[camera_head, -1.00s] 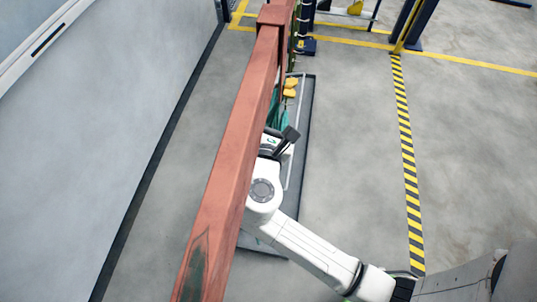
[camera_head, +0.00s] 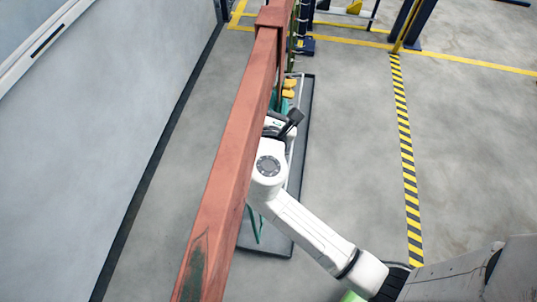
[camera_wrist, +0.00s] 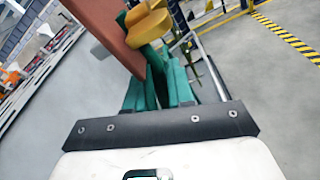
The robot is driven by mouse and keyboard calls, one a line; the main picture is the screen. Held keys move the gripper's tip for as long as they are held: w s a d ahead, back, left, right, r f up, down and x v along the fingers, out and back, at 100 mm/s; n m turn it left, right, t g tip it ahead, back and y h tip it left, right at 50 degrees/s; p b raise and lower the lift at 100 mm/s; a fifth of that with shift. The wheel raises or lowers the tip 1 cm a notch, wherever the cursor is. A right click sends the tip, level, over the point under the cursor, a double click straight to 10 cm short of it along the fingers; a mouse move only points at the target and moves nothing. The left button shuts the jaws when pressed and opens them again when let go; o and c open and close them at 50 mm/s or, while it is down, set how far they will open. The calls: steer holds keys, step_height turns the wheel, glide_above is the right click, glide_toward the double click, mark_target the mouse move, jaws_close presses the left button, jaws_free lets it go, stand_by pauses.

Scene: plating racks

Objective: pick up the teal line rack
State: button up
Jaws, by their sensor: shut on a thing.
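The teal line rack (camera_wrist: 150,88) shows in the wrist view as teal bars straight ahead of my gripper, with yellow parts (camera_wrist: 147,22) above them. In the head view, a teal strip of it (camera_head: 257,226) shows below my arm, and yellow pieces (camera_head: 289,87) show beyond my wrist. The red beam hides much of the rack there. My gripper (camera_wrist: 158,74) is shut on the rack; its dark mount fills the lower wrist view, and its fingertips are hard to make out against the teal.
A long red-brown beam (camera_head: 232,140) runs close along the left of my arm. A grey tray (camera_head: 301,150) lies on the floor below. A pale wall (camera_head: 100,110) stands left. Floor right of the tray is clear up to a yellow-black stripe (camera_head: 406,150).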

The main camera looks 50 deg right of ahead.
jaws_close()
stand_by(0.3)
stand_by(0.6)
